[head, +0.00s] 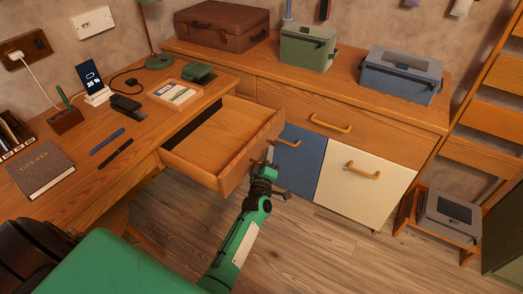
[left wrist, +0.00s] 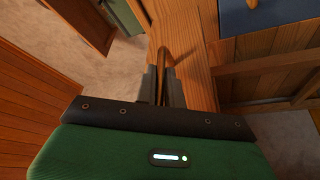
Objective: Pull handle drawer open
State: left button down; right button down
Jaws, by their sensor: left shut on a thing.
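A wooden drawer (head: 214,140) stands pulled well out of the wooden cabinet, and its inside looks empty. My left gripper (head: 266,166) is at the drawer's outer front face, at the end of my green arm. In the left wrist view my left gripper (left wrist: 163,88) is shut on the drawer's wooden handle (left wrist: 163,60), with a dark finger on each side of it. The drawer front (left wrist: 190,55) runs along the right of the fingers. In the head view the handle is mostly hidden by the gripper. My right gripper is not in view.
A desk (head: 75,150) with a notebook and pens is at left. Right of the drawer are a closed drawer (head: 315,108), a blue door (head: 290,158) and a cream door (head: 362,182), with handles. Boxes stand on top. The wooden floor (head: 330,240) in front is clear.

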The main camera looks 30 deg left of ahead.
pick_arm(q)
jog(key=shift+d, duration=0.1)
jog(key=c, duration=1.5)
grip_release()
